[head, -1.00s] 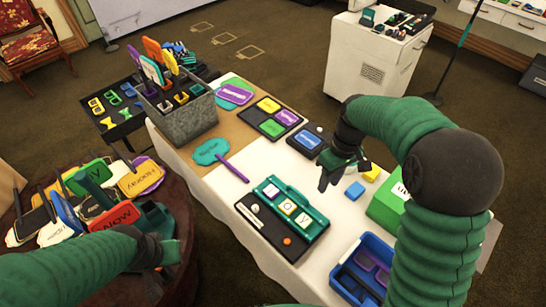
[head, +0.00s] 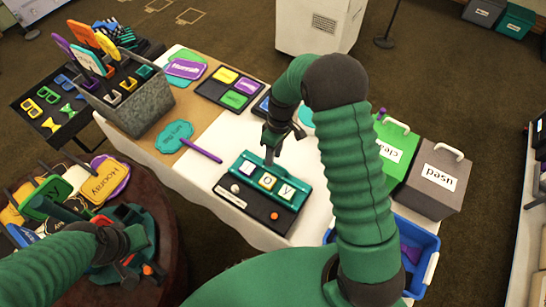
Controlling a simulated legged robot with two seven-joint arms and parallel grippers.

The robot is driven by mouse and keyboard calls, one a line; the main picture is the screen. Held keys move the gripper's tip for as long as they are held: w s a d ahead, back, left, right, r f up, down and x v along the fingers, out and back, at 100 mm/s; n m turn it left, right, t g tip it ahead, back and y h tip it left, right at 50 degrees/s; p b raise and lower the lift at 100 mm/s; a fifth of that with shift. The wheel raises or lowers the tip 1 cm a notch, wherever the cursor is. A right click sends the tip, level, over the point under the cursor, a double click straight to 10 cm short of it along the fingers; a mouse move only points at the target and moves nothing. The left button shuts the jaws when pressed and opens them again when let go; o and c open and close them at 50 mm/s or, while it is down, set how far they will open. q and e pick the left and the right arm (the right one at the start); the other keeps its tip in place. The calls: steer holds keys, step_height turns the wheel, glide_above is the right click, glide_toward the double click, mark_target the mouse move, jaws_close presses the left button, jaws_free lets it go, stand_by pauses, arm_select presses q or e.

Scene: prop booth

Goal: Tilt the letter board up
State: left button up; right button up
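The letter board (head: 293,201) is a teal panel with white letter tiles on a black base (head: 247,204), on the white table. The tiles seem to read JOY. The base carries a white knob (head: 235,188) and an orange button (head: 274,215). My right gripper (head: 269,157) points down at the board's far edge, close to or touching it; contact is unclear. Its fingers show as one narrow shape, so their opening is unclear. My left gripper (head: 128,272) is low over the round table at the left, its fingers partly hidden.
A purple stick (head: 201,150) lies left of the board. A grey metal bin (head: 145,107) of signs stands farther back. Green (head: 392,150) and grey (head: 437,178) boxes and a blue crate (head: 425,240) stand at the right. Sign props (head: 103,182) crowd the round table (head: 174,230).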

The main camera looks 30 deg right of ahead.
steer(key=shift+s+a+f, duration=0.2)
steer(key=shift+s+f, duration=0.15)
steer(key=shift+f, duration=0.3)
steer(key=shift+w+d+f, duration=0.15)
steer(key=shift+d+f, duration=0.15)
steer(key=shift+d, duration=0.1)
steer(key=c, duration=0.5)
steer(key=shift+r, duration=0.1)
jaws_close()
steer(key=shift+a, duration=0.2)
steer(key=shift+d, duration=0.15)
steer(key=shift+w+r, duration=0.1)
